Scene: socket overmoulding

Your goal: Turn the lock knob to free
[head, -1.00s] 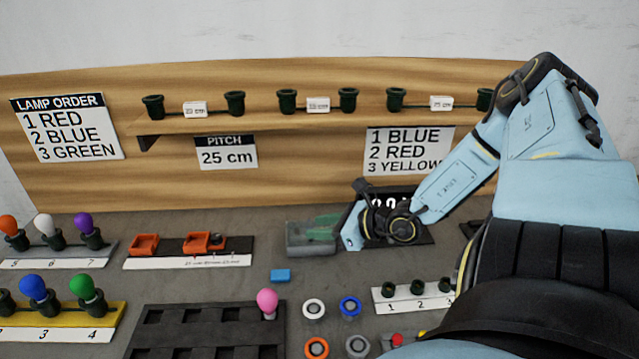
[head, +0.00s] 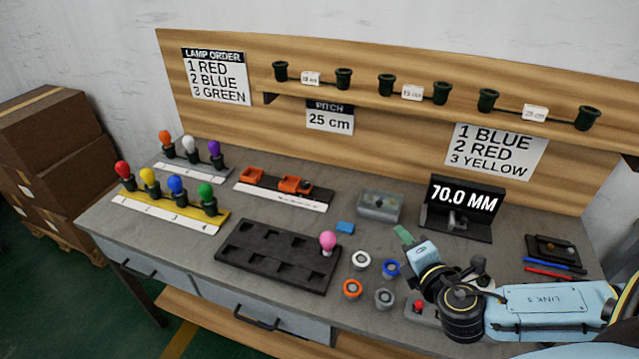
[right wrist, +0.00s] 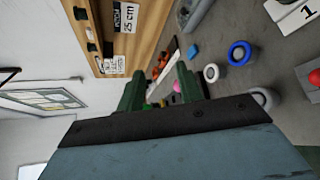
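The sliding fixture is a dark rail (head: 270,188) with a white scale strip along its front, on the bench left of centre in the head view. An orange block (head: 252,174) sits at its left end, and a second orange block (head: 292,184) sits further right. A small dark knob (head: 306,186) shows at the second block; its turn angle is too small to tell. My right gripper (head: 403,235) is well to the right of the fixture, above the bench. In the right wrist view its green fingers (right wrist: 160,88) are apart with nothing between them. My left gripper is not in view.
A grey clear-topped box (head: 380,206) and a blue block (head: 346,228) lie between fixture and gripper. A black tray (head: 270,262) holds a pink bulb (head: 327,241). Several ringed sockets (head: 361,260) stand near my gripper. The 70.0 MM display (head: 463,197) stands behind it.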

